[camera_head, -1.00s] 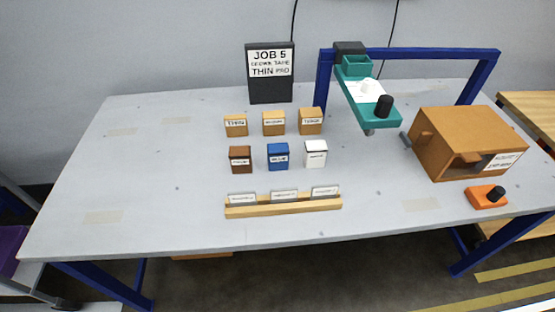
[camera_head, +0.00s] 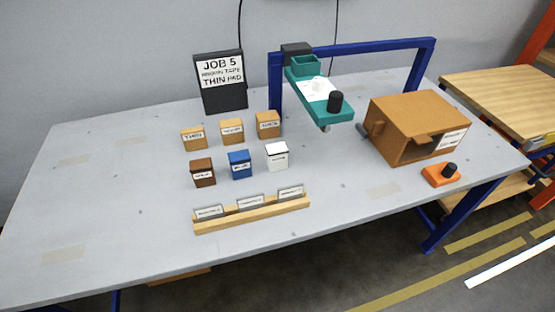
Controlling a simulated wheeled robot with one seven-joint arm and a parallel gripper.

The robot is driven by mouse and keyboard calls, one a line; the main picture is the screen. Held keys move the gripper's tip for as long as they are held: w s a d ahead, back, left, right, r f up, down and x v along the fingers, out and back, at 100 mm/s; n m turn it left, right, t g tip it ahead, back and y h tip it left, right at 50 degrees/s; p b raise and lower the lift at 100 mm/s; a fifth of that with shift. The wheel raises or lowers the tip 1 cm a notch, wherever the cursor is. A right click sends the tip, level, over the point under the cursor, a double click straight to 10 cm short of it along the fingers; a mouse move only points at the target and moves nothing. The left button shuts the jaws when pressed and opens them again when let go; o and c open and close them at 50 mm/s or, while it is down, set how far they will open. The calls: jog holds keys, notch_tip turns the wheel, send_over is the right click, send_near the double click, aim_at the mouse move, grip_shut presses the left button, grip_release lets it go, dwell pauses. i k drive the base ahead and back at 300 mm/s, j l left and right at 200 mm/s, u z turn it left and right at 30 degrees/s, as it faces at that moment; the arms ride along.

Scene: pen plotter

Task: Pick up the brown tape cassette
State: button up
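The brown tape cassette (camera_head: 202,172) stands upright on the grey table, at the left end of the front row of cassettes. A pale label is on its front face. The blue cassette (camera_head: 240,164) stands to its right, and the white cassette (camera_head: 277,156) is right of that, with small gaps between them. A dark sign (camera_head: 220,83) behind reads "JOB 5", "THIN PAD" and a middle line that appears to say brown tape. My gripper is not in view.
Several tan blocks (camera_head: 232,131) stand behind the cassettes. A wooden rack (camera_head: 253,213) with label cards lies in front. The table's left side is clear.

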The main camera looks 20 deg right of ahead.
aim_at(202, 171)
jog(key=i+j, duration=0.2)
jog(key=j, duration=0.3)
jog(key=i+j+u, duration=0.15)
jog(key=j, duration=0.35)
jog(key=i+j, duration=0.35)
jog(key=i+j+u, duration=0.15)
jog(key=j, duration=0.45)
jog(key=i+j, duration=0.35)
jog(key=i+j+u, duration=0.15)
jog(key=j, duration=0.4)
jog(key=l, duration=0.75)
